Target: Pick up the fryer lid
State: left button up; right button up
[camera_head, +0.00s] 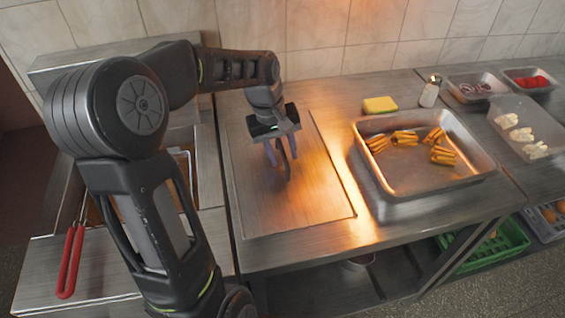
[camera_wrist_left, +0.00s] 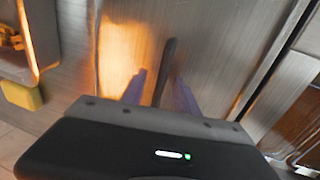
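The fryer lid (camera_head: 305,205) is a flat rectangular steel panel lying level with the counter in the head view. It also shows in the left wrist view (camera_wrist_left: 215,35). Its dark bar handle (camera_wrist_left: 169,58) stands up near the lid's middle. My left gripper (camera_head: 281,158) points down over the lid at the handle. In the left wrist view its two bluish fingers (camera_wrist_left: 160,90) are apart, with the handle's near end between them. I cannot tell whether either finger touches the handle. My right gripper is in neither view.
A red-handled fryer basket (camera_head: 70,262) is at the left. Food pans (camera_head: 477,88) sit at the far right. The tiled wall closes the back.

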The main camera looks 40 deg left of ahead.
pick_arm(q)
jog(key=shift+c, duration=0.5)
grip_shut()
dwell(1.0)
